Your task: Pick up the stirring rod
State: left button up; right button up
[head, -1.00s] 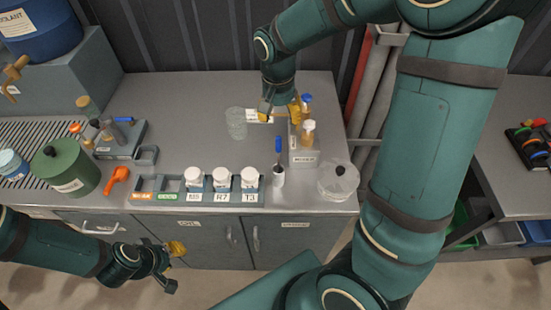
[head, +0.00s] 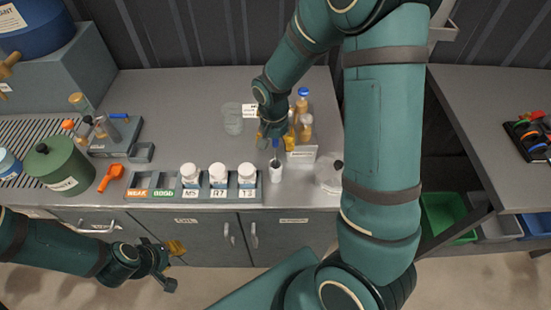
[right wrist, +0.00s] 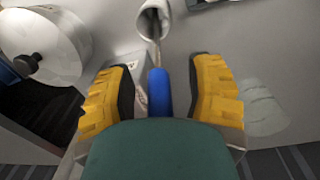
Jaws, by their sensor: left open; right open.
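The stirring rod (head: 275,158) stands in a small white cup (head: 275,173) near the front of the bench. In the right wrist view its blue handle (right wrist: 159,92) lies between the two yellow fingers of my right gripper (right wrist: 162,92), with a gap on both sides. The thin shaft runs into the white cup (right wrist: 152,22). My right gripper (head: 275,140) is open around the handle in the head view. My left gripper (head: 172,265) is open and empty, low in front of the cabinet doors.
A rack (head: 202,205) with several white-capped jars stands left of the cup. A box of bottles (head: 300,153) is close behind on the right, and a clear round vessel (head: 328,178) is to the right. A glass beaker (head: 232,120) stands further back.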

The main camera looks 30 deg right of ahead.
grip_shut()
jog(key=shift+r, duration=0.1)
dwell(0.5)
